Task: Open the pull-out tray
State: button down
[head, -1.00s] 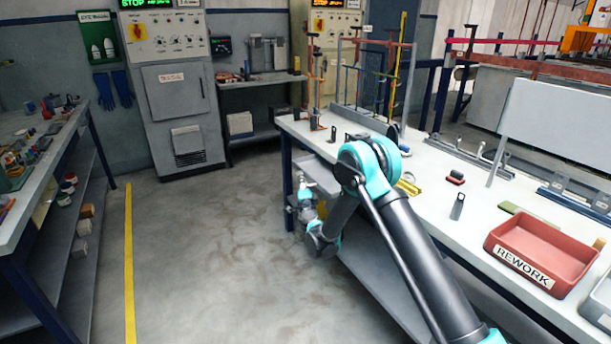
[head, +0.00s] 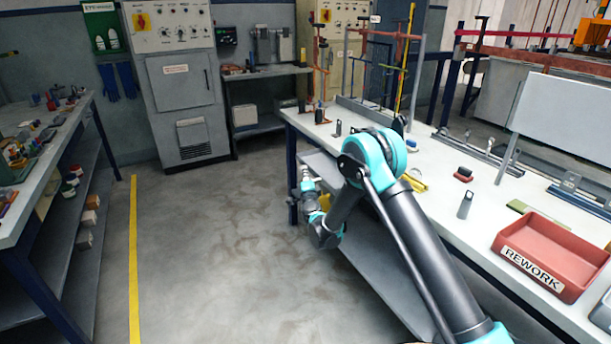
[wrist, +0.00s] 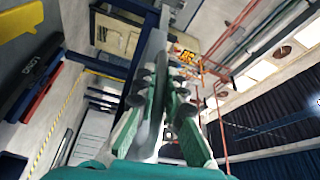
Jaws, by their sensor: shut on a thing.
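The pull-out tray (head: 322,166) is a light grey shelf under the near-left end of the white bench, partly hidden behind my arm. My gripper (head: 306,183) is at its left, front side, low beside the bench leg. In the wrist view my gripper (wrist: 161,95) has its green-and-dark fingers closed on either side of a narrow grey strip, which looks like the tray's edge or handle. The exact contact is small and partly hidden in the head view.
The white bench (head: 440,190) carries racks, small parts and a red REWORK bin (head: 550,258). A lower grey shelf (head: 375,275) lies beneath it. The floor (head: 220,250) left of my arm is clear up to the yellow line (head: 134,260) and left workbench (head: 45,165).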

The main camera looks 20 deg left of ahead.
jog(key=s+a, duration=0.1)
jog(key=s, duration=0.1)
jog(key=s+a, duration=0.2)
jog(key=shift+s+a, duration=0.15)
jog(key=shift+a, duration=0.1)
jog(key=c, duration=1.6)
grip_release()
jog(key=v, duration=0.7)
jog(key=shift+s, duration=0.25)
jog(key=shift+s+d+f, duration=0.1)
jog(key=shift+d, duration=0.05)
